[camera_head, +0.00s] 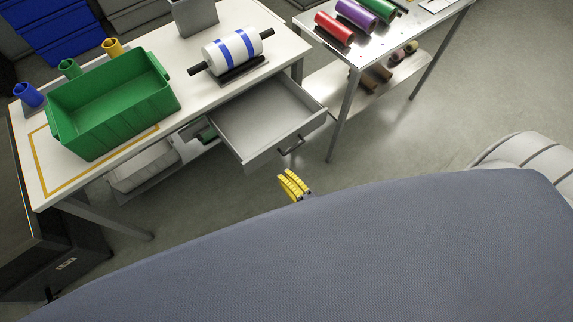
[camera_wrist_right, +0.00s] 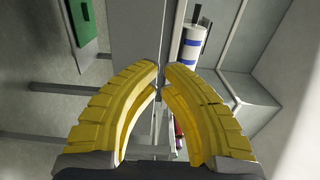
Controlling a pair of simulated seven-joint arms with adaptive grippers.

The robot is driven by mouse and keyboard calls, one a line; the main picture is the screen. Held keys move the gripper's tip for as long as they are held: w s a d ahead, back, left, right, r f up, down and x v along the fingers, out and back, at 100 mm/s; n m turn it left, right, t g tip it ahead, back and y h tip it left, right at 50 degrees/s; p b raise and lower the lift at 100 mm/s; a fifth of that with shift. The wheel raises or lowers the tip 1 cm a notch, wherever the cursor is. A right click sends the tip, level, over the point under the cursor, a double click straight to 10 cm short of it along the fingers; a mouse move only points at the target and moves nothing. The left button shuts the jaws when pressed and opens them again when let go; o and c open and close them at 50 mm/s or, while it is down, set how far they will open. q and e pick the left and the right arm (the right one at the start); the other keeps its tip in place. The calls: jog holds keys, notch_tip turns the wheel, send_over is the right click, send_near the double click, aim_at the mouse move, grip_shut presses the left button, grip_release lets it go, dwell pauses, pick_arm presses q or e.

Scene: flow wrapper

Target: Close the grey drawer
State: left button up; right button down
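The grey drawer (camera_head: 262,122) is pulled out from under the white table in the head view. It looks empty, and its dark handle (camera_head: 291,146) is on the front panel. My right gripper (camera_head: 293,184) shows as yellow fingers just in front of and below the handle in the picture, apart from it. In the right wrist view, the two yellow fingers (camera_wrist_right: 161,68) curve together until their tips nearly meet, with nothing between them. Grey panels lie beyond the tips there, but I cannot tell which belong to the drawer. My left gripper is not in view.
The white table (camera_head: 205,100) carries a green bin (camera_head: 105,132) and a white roll with blue bands (camera_head: 238,48). A second table (camera_head: 357,50) with coloured rolls stands to the right. A large blue-grey surface (camera_head: 330,255) fills the foreground.

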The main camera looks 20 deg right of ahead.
aim_at(264, 152)
jog(key=x, duration=1)
jog(key=shift+w+f, duration=0.1)
jog(key=shift+w, duration=0.2)
jog(key=shift+w, duration=0.15)
